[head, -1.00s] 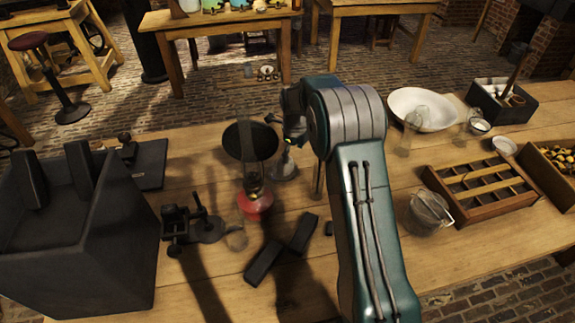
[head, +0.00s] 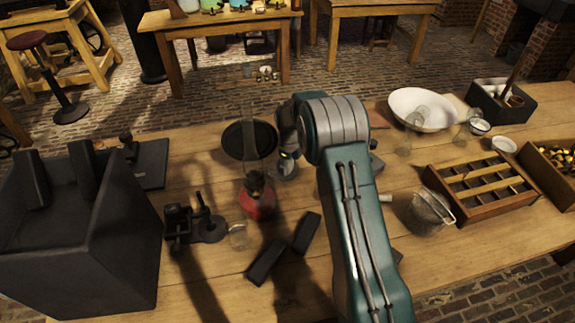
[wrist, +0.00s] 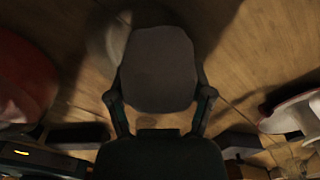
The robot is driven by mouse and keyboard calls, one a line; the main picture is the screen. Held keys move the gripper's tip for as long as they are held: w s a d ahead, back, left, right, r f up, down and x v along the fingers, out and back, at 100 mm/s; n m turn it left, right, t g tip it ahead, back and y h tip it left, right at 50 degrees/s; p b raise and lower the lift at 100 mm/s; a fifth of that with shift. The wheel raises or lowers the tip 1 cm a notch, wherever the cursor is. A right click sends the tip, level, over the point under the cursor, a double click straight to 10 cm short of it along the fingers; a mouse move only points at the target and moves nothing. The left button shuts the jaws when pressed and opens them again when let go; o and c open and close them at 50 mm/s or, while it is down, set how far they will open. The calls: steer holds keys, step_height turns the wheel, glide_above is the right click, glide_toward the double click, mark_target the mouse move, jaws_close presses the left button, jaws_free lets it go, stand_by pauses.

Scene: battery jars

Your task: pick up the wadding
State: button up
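My gripper (wrist: 158,110) shows in the wrist view as two dark fingers, one on either side. A dull grey, rounded block (wrist: 158,68) fills the space between them. I cannot tell whether this is the wadding, or whether the fingers press on it. In the head view, my arm's wrist end points down over the table, just right of the red-based lamp (head: 257,203). The fingertips are hidden or too small to read there. I cannot make out the wadding for certain in the head view.
A black disc (head: 237,141) stands behind the lamp's glass. Two dark blocks (head: 265,263) lie in front. A large black box (head: 75,240) stands left. To the right are a glass jar (head: 425,215), a divided wooden tray (head: 482,192) and a white bowl (head: 418,108).

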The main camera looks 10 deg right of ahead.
steer(key=shift+a, duration=0.4)
steer(key=shift+c, duration=0.3)
steer(key=shift+d, duration=0.3)
steer(key=shift+d+r, duration=0.2)
steer(key=shift+r, duration=0.1)
steer(key=r, duration=0.8)
steer(key=shift+a+r, duration=0.3)
steer(key=shift+r, duration=0.3)
steer(key=shift+d, duration=0.2)
steer(key=shift+c, duration=0.7)
